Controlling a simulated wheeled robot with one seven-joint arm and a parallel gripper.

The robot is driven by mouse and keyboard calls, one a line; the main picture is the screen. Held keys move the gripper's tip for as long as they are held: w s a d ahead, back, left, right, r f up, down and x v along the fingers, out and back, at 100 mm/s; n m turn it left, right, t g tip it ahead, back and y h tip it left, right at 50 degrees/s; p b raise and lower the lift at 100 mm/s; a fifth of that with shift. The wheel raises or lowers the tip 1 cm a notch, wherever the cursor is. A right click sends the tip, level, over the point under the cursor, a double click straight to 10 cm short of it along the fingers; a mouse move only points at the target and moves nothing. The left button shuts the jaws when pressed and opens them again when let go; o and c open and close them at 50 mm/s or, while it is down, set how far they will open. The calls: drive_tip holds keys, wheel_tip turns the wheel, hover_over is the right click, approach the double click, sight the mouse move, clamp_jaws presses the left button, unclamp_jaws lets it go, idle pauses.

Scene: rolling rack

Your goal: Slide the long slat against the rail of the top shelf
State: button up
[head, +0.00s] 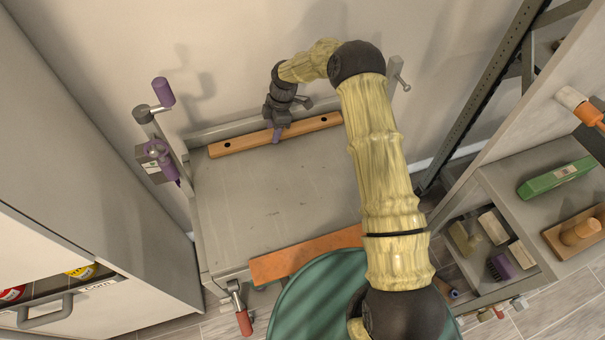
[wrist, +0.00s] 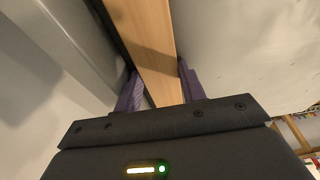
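The long slat (head: 240,142) is an orange-brown wooden strip with dark holes near its ends. It lies along the back of the grey top shelf (head: 275,205), close to the raised back rail (head: 215,131). In the wrist view, a narrow dark strip shows between the slat (wrist: 145,35) and the grey rail (wrist: 75,40). My gripper (head: 277,133) comes down over the slat's middle. The fingertips are partly hidden by the slat.
A reddish-brown board (head: 305,254) lies along the shelf's front edge. A grey cabinet (head: 80,150) stands left. The shelf's middle is clear.

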drive_tip(key=o, duration=0.5)
drive_tip(key=shift+w+r, duration=0.15)
drive_tip(key=shift+r, duration=0.15)
drive_tip(key=shift+o, duration=0.2)
drive_tip(key=shift+w+r, duration=0.1)
drive_tip(key=shift+r, duration=0.1)
drive_tip(key=s+b+v, duration=0.1)
drive_tip(key=v, duration=1.5)
drive_tip(key=shift+w+d+r+b, duration=0.2)
drive_tip(key=shift+d+b, duration=0.1)
